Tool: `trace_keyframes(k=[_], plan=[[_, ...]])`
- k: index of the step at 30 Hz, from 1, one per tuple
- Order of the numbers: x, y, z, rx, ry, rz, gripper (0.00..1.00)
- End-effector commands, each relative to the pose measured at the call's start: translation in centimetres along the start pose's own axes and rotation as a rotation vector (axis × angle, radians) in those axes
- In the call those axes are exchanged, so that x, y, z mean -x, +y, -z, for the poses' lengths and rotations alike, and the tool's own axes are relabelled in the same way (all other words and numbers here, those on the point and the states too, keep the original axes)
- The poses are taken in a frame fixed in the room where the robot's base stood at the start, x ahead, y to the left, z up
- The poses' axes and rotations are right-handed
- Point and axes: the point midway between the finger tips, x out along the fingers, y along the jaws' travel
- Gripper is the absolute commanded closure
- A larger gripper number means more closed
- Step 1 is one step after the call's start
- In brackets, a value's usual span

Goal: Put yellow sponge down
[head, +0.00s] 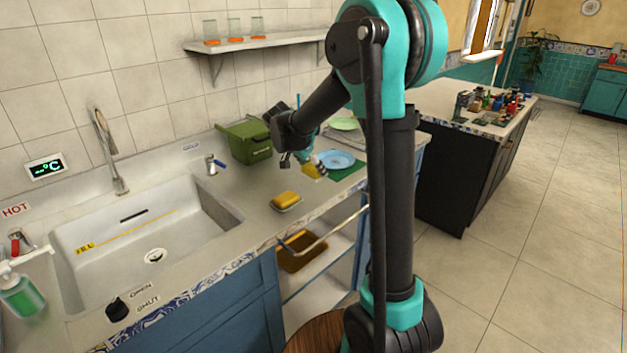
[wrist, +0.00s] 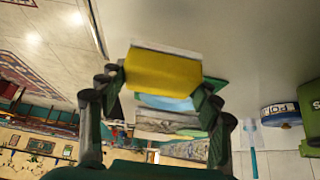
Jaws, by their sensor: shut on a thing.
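My gripper (head: 311,164) is over the counter right of the sink, by the blue plate. It is shut on a yellow sponge (head: 314,170), partly covered by the fingers in the head view. In the wrist view the sponge (wrist: 162,73) spans the space between the fingertips, with a pale strip along its upper edge. I cannot tell whether its underside touches the counter. A second yellow-orange block (head: 286,199), sponge-like with a pale base, lies on the counter nearer the front edge.
A blue plate (head: 338,159) lies on a green mat (head: 352,171) beside my gripper. A green bin (head: 246,145) stands by the wall. The sink (head: 100,243) is to the left. Bare counter (head: 245,190) lies between the sink and the second block.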

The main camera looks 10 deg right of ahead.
Motion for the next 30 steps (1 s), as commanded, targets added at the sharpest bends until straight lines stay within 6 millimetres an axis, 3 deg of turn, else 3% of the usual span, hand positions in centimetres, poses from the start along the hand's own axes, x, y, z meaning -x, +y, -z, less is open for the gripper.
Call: trace_keyframes(k=[12, 24, 25, 30], plan=[[-3.6, 0.0, -2.3, 0.000, 0.000, 0.000, 0.68], [-4.0, 0.0, -2.6, 0.000, 0.000, 0.000, 0.68], [-4.0, 0.0, -2.6, 0.000, 0.000, 0.000, 0.35], [-4.0, 0.0, -2.6, 0.000, 0.000, 0.000, 0.15]])
